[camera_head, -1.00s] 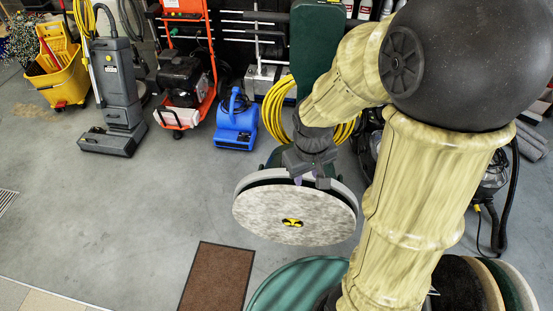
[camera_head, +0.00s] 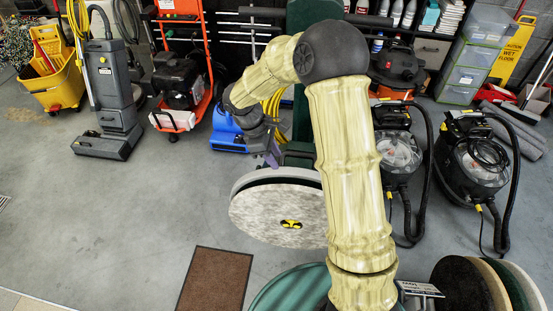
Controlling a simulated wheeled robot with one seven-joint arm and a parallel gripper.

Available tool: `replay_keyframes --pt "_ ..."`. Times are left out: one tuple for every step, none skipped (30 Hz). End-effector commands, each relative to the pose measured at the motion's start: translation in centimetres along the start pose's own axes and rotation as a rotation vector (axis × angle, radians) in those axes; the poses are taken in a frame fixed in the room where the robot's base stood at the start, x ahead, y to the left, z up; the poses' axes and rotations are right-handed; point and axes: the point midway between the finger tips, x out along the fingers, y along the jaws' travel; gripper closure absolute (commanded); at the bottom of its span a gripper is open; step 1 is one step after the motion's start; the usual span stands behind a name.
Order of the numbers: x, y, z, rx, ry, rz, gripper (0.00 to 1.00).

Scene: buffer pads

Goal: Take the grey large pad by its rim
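The grey large pad (camera_head: 265,218) is a mottled light-grey disc with a yellow and black centre. It is mounted, face towards me, on the tipped-back head of a dark green floor machine (camera_head: 302,128). My arm covers the pad's right edge. My gripper (camera_head: 272,160) is above the pad's upper rim, near the top of the machine's head. Its fingers are small, dark and partly hidden, so I cannot tell whether they are open or touch anything. The pad still sits on the machine.
A brown mat (camera_head: 215,280) lies on the floor in front. A green round surface (camera_head: 290,290) is at the bottom, partly behind my arm. Several pads (camera_head: 465,285) stand at lower right. A blue blower (camera_head: 228,135) and black vacuums (camera_head: 475,160) stand behind. Floor at left is clear.

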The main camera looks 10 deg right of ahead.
Motion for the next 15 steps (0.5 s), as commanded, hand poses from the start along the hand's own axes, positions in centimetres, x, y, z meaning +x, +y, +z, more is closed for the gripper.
replay_keyframes --pt "0.2 0.0 0.0 0.000 -0.001 -0.001 0.66" --pt "0.3 0.0 0.0 0.000 -0.001 -0.001 0.66" --pt "0.5 0.0 0.0 0.000 -0.001 -0.001 0.66" --pt "0.8 0.0 0.0 0.000 -0.001 -0.002 0.66" --pt "1.1 0.0 0.0 0.000 -0.001 -0.003 0.66" --pt "1.5 -0.1 0.0 0.000 -0.001 -0.004 0.66" --pt "1.9 -0.1 0.1 0.001 -0.002 -0.004 0.66" --pt "2.3 -0.1 0.1 0.001 -0.002 -0.004 0.66" --pt "2.8 -0.1 0.1 0.001 -0.001 -0.003 0.66" --pt "3.3 -0.1 0.1 0.000 -0.001 -0.004 0.66" --pt "3.8 -0.1 0.0 0.000 -0.002 -0.005 0.66" --pt "4.5 -0.1 0.0 0.000 -0.002 -0.004 0.66" --pt "4.9 -0.1 0.0 0.001 -0.002 -0.004 0.66" --pt "5.4 -0.1 0.0 0.001 -0.001 -0.004 0.66" --pt "6.0 -0.1 0.0 -0.001 -0.001 -0.004 0.66"
